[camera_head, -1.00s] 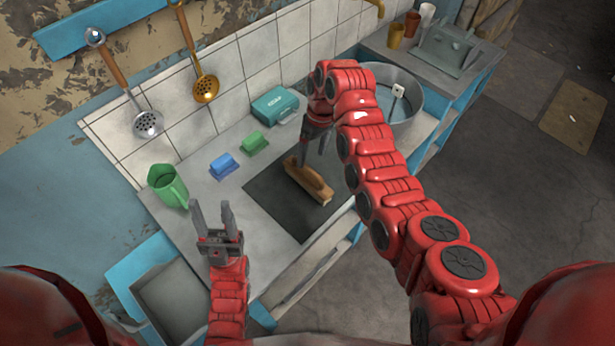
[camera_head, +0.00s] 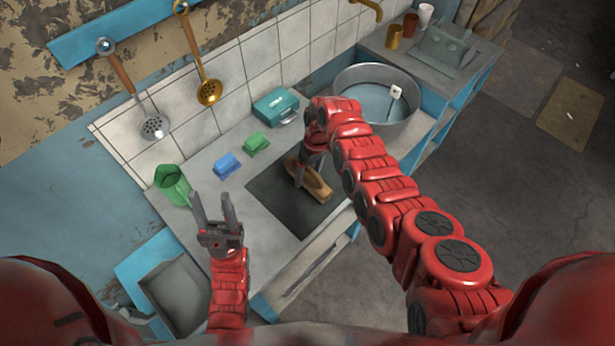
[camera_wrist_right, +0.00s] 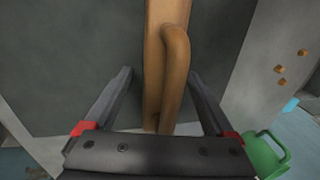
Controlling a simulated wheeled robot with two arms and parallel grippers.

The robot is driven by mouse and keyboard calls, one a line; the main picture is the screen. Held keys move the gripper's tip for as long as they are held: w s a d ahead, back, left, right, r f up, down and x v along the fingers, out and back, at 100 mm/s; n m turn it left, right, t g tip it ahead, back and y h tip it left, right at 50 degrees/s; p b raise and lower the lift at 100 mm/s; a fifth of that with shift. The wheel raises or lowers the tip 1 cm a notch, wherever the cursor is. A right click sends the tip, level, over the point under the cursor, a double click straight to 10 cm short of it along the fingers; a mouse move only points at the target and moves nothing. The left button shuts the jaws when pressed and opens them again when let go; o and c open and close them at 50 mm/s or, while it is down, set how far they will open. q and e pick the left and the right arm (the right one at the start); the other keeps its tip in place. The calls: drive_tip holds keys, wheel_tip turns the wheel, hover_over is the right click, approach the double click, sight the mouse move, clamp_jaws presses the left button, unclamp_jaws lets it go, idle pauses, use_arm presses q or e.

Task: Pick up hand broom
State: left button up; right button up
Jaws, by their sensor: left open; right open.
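The hand broom (camera_head: 318,187) is wooden and lies on a dark square mat (camera_head: 277,206) on the counter. My right gripper (camera_head: 302,180) is over it, pointing down, and hides part of it. In the right wrist view the broom's wooden handle (camera_wrist_right: 177,75) runs between the two open fingers of my right gripper (camera_wrist_right: 159,80), with a gap on each side. I cannot tell how far the fingertips are above the mat. My left gripper (camera_head: 214,203) is open and empty, near the green jug at the counter's left end.
A metal basin (camera_head: 378,92) is right of the mat. Ladles hang above.

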clamp_jaws()
drive_tip(key=shift+r, duration=0.2)
idle(0.4)
